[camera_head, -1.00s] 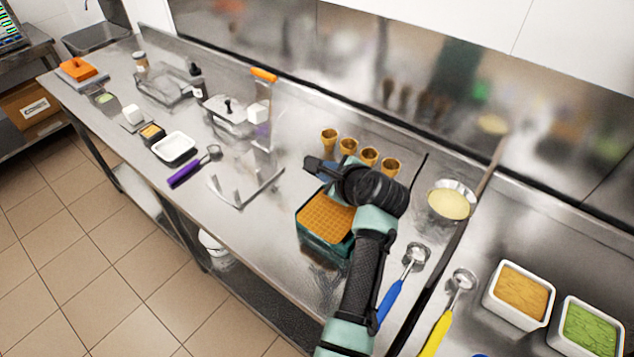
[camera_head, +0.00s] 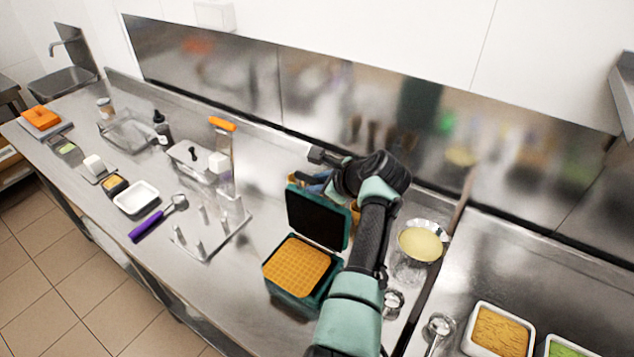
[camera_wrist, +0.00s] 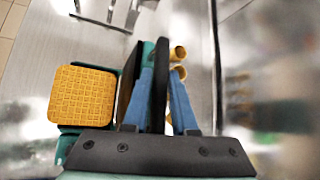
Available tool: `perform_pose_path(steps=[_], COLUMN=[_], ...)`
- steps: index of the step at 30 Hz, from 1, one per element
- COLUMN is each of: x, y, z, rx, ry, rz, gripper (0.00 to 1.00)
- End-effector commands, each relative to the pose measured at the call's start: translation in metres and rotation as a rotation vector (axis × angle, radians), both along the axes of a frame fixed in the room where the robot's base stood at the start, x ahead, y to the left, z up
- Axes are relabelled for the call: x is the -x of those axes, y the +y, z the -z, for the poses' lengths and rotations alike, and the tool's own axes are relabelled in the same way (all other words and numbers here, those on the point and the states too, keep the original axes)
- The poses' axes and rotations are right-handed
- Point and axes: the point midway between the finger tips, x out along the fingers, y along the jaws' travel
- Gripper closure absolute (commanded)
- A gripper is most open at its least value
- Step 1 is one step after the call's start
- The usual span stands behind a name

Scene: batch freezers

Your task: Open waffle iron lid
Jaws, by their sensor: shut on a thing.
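The green waffle iron (camera_head: 291,292) stands on the steel counter with a golden waffle (camera_head: 299,265) on its lower plate. Its lid (camera_head: 318,217) stands raised, near upright, with the dark inner face toward the camera. My gripper (camera_head: 318,178) is at the top of the lid, partly hidden behind it. The waffle also shows there (camera_wrist: 82,95), left of the fingers, lying flat in the base.
Waffle cones (camera_wrist: 179,53) stand just behind the lid, mostly hidden in the head view. A bowl of batter (camera_head: 420,244) is to the right. A metal rack (camera_head: 212,228) and a purple-handled scoop (camera_head: 157,219) lie left. The steel backsplash (camera_head: 350,110) rises behind.

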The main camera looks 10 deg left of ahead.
Motion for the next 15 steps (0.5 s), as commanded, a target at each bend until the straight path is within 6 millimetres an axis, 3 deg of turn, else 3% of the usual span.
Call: perform_pose_path(steps=[14,15], x=[-0.0011,-0.0011], y=[-0.0010,-0.0010], z=[-0.0006,-0.0006], rx=[0.002,0.002], ry=[-0.005,-0.005], rz=[0.002,0.002], gripper=[1.00,0.73])
